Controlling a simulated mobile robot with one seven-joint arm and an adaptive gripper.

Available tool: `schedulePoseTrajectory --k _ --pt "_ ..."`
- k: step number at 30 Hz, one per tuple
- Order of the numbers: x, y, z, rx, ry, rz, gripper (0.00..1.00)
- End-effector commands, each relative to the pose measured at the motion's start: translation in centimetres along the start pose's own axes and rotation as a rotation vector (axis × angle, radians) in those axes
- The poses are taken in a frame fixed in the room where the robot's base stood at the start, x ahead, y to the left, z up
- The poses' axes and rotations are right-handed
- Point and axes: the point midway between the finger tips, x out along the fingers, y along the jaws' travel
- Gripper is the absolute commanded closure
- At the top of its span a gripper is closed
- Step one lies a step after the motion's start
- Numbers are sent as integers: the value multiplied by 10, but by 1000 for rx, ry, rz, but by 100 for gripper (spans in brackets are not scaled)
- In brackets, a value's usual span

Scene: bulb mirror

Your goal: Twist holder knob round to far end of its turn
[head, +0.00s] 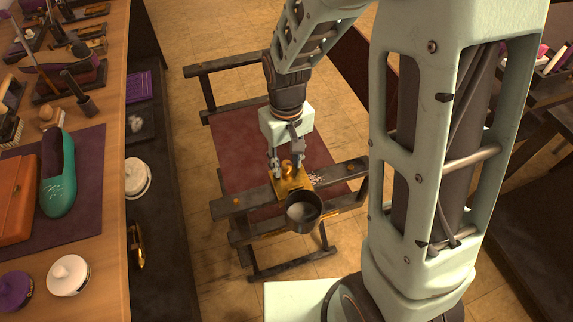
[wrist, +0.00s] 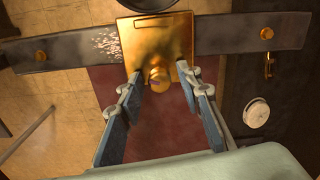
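The holder is a gold plate (wrist: 155,42) fixed to a dark rail, with a round gold knob (wrist: 157,76) low on its face. In the head view the plate (head: 290,187) and its knob (head: 287,167) show below my gripper (head: 284,170). In the wrist view my gripper (wrist: 163,85) has its two blue-padded fingers apart, one on each side of the knob. Gaps seem to show between the knob and the fingertips; I cannot tell whether either touches. A dark cup (head: 304,213) sits at the plate's front side.
The dark rail (head: 235,204) belongs to a wooden frame with a maroon panel (head: 240,150). A workbench with a green shoe (head: 59,178) and tools runs along the left. Tiled floor is open around the frame.

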Motion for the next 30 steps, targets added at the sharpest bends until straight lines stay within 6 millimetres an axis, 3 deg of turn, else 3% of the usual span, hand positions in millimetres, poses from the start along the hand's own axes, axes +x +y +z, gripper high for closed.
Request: schedulePoseTrajectory --k 11,21,30 --pt "0 0 0 242 0 0 67" --pt "-1 0 0 611 -1 0 67" --pt "0 0 0 650 0 0 68"
